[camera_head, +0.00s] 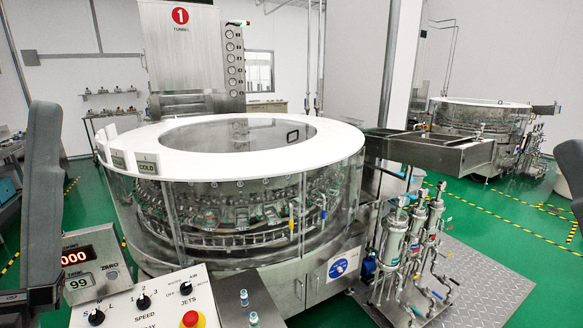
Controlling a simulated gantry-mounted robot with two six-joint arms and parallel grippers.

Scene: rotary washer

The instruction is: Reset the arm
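A grey link of my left arm (42,190) stands upright along the left edge of the head view. Its lower end runs into a dark part at the bottom left corner, and no fingertips show there. A small grey piece of my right arm (572,170) shows at the right edge, cut off by the frame. Neither gripper's fingers are in view, so whether they hold anything is hidden.
A large round washer with a white top ring (150,133) and clear walls fills the middle. A control panel (150,303) with knobs and a red button (191,319) stands at the front left, beside a digital display (90,270). Steel filter cylinders (393,235) stand at right.

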